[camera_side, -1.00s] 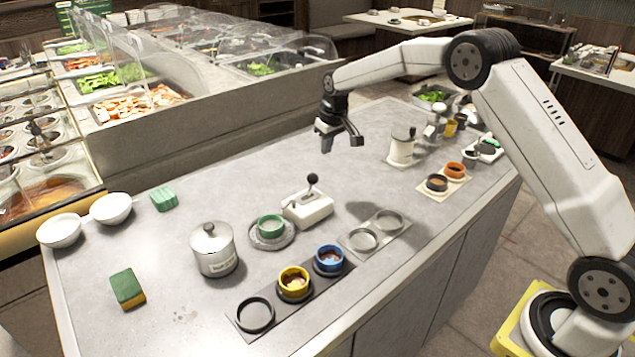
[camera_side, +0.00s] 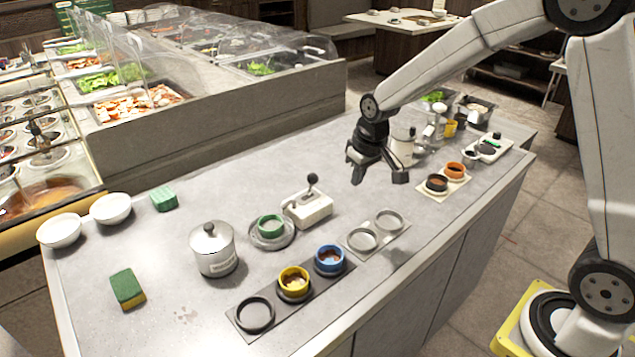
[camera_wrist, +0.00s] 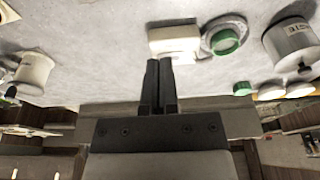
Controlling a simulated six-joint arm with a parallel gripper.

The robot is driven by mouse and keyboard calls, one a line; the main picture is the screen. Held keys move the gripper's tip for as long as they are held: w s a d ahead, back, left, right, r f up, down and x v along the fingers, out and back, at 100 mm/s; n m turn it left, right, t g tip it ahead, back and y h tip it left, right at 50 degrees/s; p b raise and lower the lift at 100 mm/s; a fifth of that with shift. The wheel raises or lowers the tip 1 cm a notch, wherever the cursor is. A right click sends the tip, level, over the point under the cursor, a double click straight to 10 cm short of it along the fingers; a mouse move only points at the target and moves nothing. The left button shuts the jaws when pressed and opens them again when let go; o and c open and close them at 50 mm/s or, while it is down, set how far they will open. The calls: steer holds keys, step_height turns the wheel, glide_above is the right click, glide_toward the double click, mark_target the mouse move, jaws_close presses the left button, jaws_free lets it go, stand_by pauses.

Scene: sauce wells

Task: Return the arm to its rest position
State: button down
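My gripper (camera_side: 356,178) hangs in the air above the counter (camera_side: 180,270), past the white lever box, with its fingers pointing down. In the wrist view its two fingers (camera_wrist: 160,66) are close together with nothing visible between them. On the dark strip, a yellow cup (camera_side: 293,280) and a blue cup (camera_side: 329,259) stand in wells beside an empty well (camera_side: 255,314). A green cup (camera_side: 270,226) stands on a round saucer.
A grey strip has two empty wells (camera_side: 363,239). A lidded metal canister (camera_side: 213,250), the white lever box (camera_side: 308,208), a green-yellow sponge (camera_side: 127,288) and white bowls (camera_side: 111,208) stand on the counter. A white jar (camera_side: 402,148) stands behind the gripper. Glass-covered food bars line the back.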

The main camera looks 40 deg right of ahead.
steer(key=s+a+f, duration=0.2)
steer(key=s, duration=1.5)
steer(key=shift+a, duration=0.3)
